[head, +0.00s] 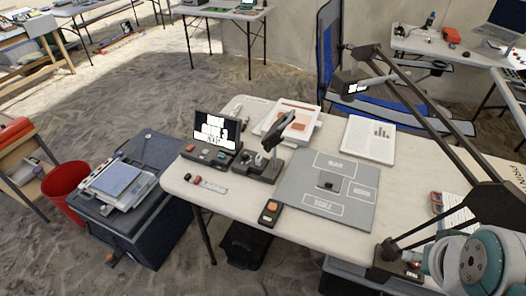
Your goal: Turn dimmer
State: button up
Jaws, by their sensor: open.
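A black desk lamp stands at the right front of the table in the head view. Its dark base (396,268) has a small red part (413,266), possibly the dimmer, though it is too small to tell. Its jointed arm (440,116) reaches up and left to a lamp head (350,86) with a bright lit patch. Teal and grey links of my arm fill the lower right corner, close to the lamp base, and partly cover that area. I cannot make out my gripper or its fingers in this view.
A grey labelled board (288,191) holds a small dark item. A black device (258,165), a lit screen (214,129), trays and papers (368,138) share the table. A blue chair (329,50) stands behind. A red bin (66,184) and dark case (137,225) stand left.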

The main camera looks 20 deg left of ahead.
aim_at(244, 156)
jog(key=u, duration=1.2)
